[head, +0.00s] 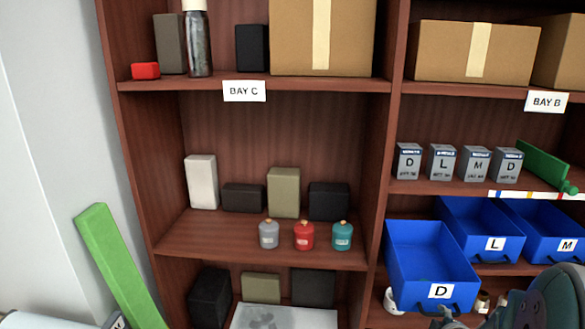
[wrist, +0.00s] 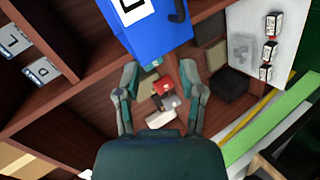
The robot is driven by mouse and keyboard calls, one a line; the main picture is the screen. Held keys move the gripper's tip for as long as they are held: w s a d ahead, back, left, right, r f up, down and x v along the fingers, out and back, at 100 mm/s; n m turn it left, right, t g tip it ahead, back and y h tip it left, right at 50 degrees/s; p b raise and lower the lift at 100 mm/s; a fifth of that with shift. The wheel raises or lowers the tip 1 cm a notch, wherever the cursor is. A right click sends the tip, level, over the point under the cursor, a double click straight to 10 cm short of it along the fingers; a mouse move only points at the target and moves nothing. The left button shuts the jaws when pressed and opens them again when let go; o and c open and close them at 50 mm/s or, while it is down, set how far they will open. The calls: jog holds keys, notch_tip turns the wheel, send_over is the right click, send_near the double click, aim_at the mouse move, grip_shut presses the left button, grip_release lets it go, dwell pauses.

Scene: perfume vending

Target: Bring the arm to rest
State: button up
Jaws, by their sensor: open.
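My gripper (wrist: 158,72) is open in the wrist view, its two teal fingers spread apart. I see nothing held between them. Beyond the fingers are small red, dark and pale items (wrist: 164,97) on a brown surface. A blue bin (wrist: 155,30) lies just past the fingertips; whether they touch it I cannot tell. In the head view part of my teal arm shows at the lower right corner, in front of the blue bins. The picture's bottom edge cuts off part of it.
The blue D bin (head: 430,255) tilts out of the right shelf, beside blue L (head: 470,222) and M bins. Labelled grey boxes (head: 408,160) stand above. Grey, red and teal bottles (head: 304,236) stand on the Bay C shelf. A green bar (head: 118,265) leans at left.

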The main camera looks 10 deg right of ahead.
jog(key=a+r+m+g, duration=0.2)
jog(key=a+r+m, duration=0.2)
jog(key=a+r, duration=0.2)
jog(key=s+a+r+m+g+y, duration=0.2)
jog(key=s+a+r+m, duration=0.1)
jog(key=s+a, duration=0.5)
jog(key=s+a+r+m+g+y, duration=0.2)
jog(key=s+a+r+m, duration=0.2)
jog(key=s+a, duration=0.4)
jog(key=shift+a, duration=0.9)
